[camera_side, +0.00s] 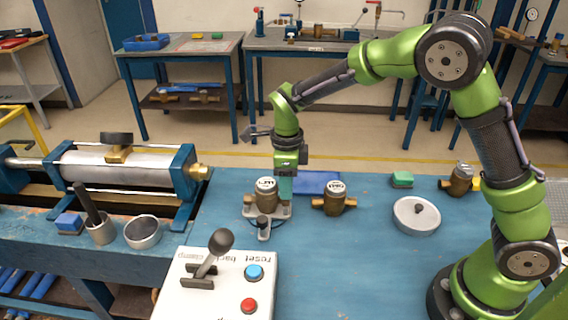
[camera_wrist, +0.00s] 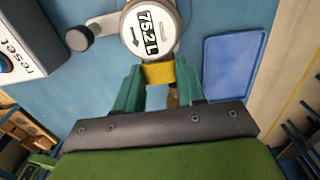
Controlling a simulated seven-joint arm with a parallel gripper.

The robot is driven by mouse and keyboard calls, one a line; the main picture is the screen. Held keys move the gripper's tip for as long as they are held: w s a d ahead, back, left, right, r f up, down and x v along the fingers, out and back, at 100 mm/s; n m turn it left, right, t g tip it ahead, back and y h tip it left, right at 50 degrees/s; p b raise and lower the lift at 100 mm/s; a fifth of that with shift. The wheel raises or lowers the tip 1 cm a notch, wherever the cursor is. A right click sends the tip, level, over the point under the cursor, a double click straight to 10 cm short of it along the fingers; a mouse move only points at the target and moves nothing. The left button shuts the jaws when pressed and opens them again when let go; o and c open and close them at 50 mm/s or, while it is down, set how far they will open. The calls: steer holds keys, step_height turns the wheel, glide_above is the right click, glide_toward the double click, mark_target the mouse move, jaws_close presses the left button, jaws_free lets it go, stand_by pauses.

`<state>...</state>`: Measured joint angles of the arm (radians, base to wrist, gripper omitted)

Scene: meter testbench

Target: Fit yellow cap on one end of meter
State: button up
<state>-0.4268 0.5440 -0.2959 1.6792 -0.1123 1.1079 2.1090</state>
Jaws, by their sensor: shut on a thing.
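The meter (camera_wrist: 150,30) has a round white dial reading 75.2 L and, in the side view, a brass body (camera_side: 266,198). It sits in a grey clamp fixture with a dark-knobbed lever (camera_wrist: 79,38). My gripper (camera_wrist: 158,78) points down beside the meter, its teal fingers shut on the yellow cap (camera_wrist: 160,72). The cap is at the meter's end, touching or nearly so; I cannot tell how far on it is. In the side view my gripper (camera_side: 284,188) partly overlaps the meter and the cap does not show.
A second brass meter (camera_side: 334,199) stands just right of the fixture. A blue tray (camera_wrist: 233,66) lies behind. A third meter (camera_side: 460,180), a green block (camera_side: 402,180) and a round white dish (camera_side: 417,218) are to the right. A control box (camera_side: 225,285) with a lever is in front.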

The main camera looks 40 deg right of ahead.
steer(key=shift+f, duration=1.1)
stand_by(1.0)
steer(key=o, duration=1.1)
steer(key=shift+o, duration=0.4)
steer(key=shift+o, duration=0.7)
steer(key=shift+r, duration=0.1)
steer(key=shift+r, duration=3.45)
